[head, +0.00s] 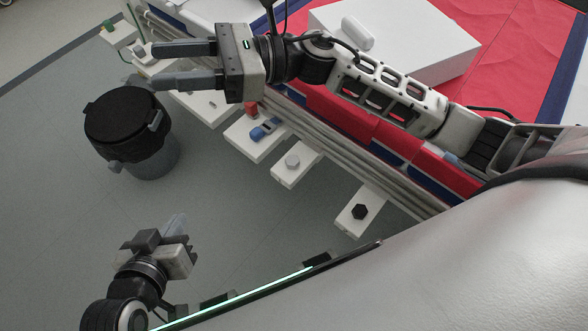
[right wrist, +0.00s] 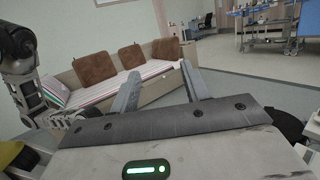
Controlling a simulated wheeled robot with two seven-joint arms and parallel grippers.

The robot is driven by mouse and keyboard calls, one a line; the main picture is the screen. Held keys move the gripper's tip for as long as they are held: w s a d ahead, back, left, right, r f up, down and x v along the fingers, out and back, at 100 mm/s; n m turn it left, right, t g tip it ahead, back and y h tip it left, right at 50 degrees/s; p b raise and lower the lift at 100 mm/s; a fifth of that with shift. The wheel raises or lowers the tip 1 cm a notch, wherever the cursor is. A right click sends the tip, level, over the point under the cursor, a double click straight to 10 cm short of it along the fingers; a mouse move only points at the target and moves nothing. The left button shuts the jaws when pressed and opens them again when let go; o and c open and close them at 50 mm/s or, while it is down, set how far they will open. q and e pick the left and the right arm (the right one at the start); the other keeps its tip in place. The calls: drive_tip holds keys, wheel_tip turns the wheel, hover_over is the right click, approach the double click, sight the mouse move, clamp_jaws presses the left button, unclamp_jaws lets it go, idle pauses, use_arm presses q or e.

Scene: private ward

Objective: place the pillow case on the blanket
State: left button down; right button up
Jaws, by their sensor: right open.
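A red blanket (head: 520,45) covers the bed at the upper right of the head view. A white box-like block (head: 430,45) lies on it, with a small white roll (head: 358,34) on top. I cannot tell whether this block is the pillow case; nothing else in view is clearly one. My right gripper (head: 158,65) is open and empty, beyond the bed's side, pointing left; its spread fingers also show in the right wrist view (right wrist: 160,75). My left gripper (head: 176,226) is low over the floor at the lower left, apart from the bed; its finger gap is unclear.
A black-lidded bin (head: 128,128) stands on the floor below my right gripper. White bracket plates (head: 252,135) stick out along the bed's side rail (head: 330,135). The right wrist view shows a sofa (right wrist: 155,85) with brown cushions (right wrist: 131,55).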

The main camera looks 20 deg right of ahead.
drive_tip(key=d+f+m+t+h, duration=0.3)
drive_tip(key=m+t+h, duration=0.15)
drive_tip(key=m, duration=0.75)
drive_tip(key=w+d+f+m+t+h, duration=0.1)
drive_tip(key=d+f+m+t+h, duration=0.3)
drive_tip(key=m, duration=0.7)
drive_tip(key=d+f+m+t+h, duration=0.15)
drive_tip(key=m+t, duration=0.45)
drive_tip(key=m, duration=0.6)
drive_tip(key=s+d+f+m+g+h, duration=0.3)
drive_tip(key=s+f+m+g+h, duration=0.2)
drive_tip(key=s+f+m, duration=0.6)
wheel_tip(320, 180, down, 4)
drive_tip(key=m+g, duration=0.1)
drive_tip(key=m, duration=0.3)
drive_tip(key=shift+s+d+g, duration=0.15)
drive_tip(key=shift+s+g, duration=0.05)
drive_tip(key=shift+g, duration=0.15)
drive_tip(key=shift+r, duration=0.15)
